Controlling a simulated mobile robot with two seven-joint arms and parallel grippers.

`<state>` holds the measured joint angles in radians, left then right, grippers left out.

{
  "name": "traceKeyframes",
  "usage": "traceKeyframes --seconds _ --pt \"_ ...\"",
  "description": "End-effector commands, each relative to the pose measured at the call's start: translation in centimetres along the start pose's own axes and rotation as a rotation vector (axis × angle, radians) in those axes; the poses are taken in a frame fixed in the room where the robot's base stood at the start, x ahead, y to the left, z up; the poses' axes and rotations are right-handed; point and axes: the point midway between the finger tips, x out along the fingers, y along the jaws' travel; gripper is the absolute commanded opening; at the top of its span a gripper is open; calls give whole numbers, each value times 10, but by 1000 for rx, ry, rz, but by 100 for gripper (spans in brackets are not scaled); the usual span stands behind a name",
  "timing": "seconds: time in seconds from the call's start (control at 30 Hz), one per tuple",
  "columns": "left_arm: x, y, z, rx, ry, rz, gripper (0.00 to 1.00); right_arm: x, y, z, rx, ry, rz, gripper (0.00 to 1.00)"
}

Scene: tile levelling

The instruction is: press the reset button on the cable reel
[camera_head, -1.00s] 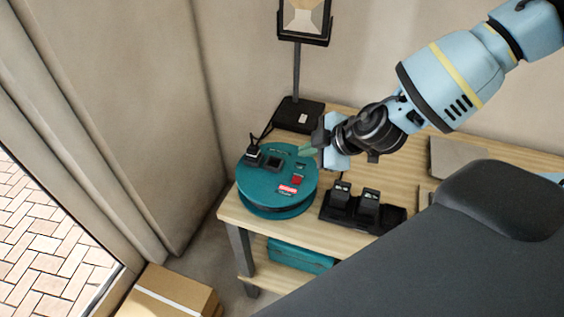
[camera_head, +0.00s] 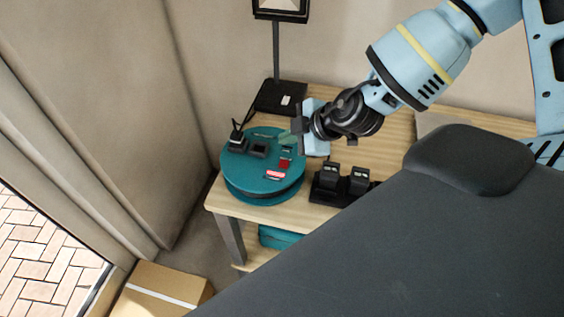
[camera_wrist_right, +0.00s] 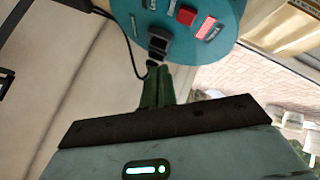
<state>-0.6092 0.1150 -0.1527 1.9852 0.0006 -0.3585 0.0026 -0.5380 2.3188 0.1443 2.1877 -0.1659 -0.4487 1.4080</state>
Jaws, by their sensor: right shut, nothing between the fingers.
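The teal cable reel (camera_head: 240,182) lies on the near left end of the wooden table, with black sockets on its top face. A red button (camera_head: 285,164) sits on that face beside a red-and-white label (camera_head: 275,175); in the right wrist view the button (camera_wrist_right: 186,15) is near the top. My right gripper (camera_head: 289,138) is shut and empty, with its green fingertips just above the reel's far right part. In the right wrist view the fingertips (camera_wrist_right: 157,72) appear just below a black socket or plug (camera_wrist_right: 158,43), apart from the button. My left gripper is not in view.
A work lamp on a black base (camera_head: 281,97) stands behind the reel. A black charger with batteries (camera_head: 342,188) is right of the reel. A teal case (camera_head: 278,237) lies on the lower shelf and a cardboard box (camera_head: 162,291) on the floor.

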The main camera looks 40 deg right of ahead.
Motion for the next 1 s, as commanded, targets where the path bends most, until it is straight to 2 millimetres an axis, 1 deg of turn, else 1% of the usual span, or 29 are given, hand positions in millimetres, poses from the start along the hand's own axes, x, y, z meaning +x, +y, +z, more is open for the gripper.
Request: traceKeyframes --seconds 0.03,0.1,0.2,0.3,0.4,0.57,1.0 --pt "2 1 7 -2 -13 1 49 8 -7 7 4 -5 -8 0" --pt "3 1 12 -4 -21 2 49 14 -12 11 3 -4 -8 0" --pt "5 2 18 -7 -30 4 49 22 -17 17 3 -3 -6 0" --pt "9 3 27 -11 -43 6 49 31 -24 23 5 -3 -7 0" --pt "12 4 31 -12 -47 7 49 36 -27 27 5 -3 -6 0" --pt "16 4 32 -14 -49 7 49 40 -29 29 3 -2 -2 0" --pt "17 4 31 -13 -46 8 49 39 -28 29 1 -1 0 0"
